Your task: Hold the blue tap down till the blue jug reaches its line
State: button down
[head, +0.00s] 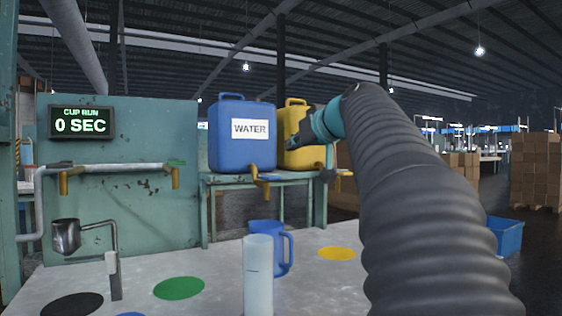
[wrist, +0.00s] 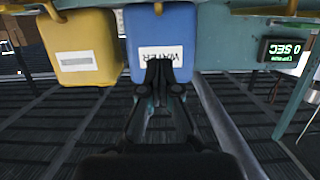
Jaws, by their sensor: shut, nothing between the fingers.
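The blue water tank (head: 242,135) stands on a green bench, and its brass tap (head: 260,183) sticks out at the front. The tap also shows in the wrist view (wrist: 158,8). No stream shows under it. The blue jug (head: 284,258) stands upright on the pale table below, partly hidden behind a pale translucent cylinder; its line and water level are not visible. My gripper (head: 291,143) is raised in front of the yellow tank, apart from the tap. In the wrist view my gripper (wrist: 158,70) is shut and empty, overlapping the blue tank's label.
A yellow tank (head: 303,152) with its own tap (head: 336,175) stands right of the blue one. The translucent cylinder (head: 258,280) stands in front of the jug. A metal cup (head: 66,237) on a bent pipe is at left. A display (head: 81,122) reads 0 SEC.

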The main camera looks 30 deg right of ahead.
jog(key=p, duration=0.2)
send_over(268, 177)
jog(key=d, duration=0.2)
notch_tip(268, 177, down, 2)
jog(key=f, duration=0.1)
jog(key=shift+s+a+f+b, duration=0.1)
jog(key=shift+f+b, duration=0.15)
jog(key=shift+f, duration=0.3)
jog(key=shift+s+d+f+b, duration=0.1)
jog(key=shift+s+f+b, duration=0.1)
jog(key=shift+f, duration=0.4)
jog(key=shift+s+a+f+b, duration=0.1)
jog(key=shift+f+b, duration=0.15)
jog(key=shift+f, duration=0.3)
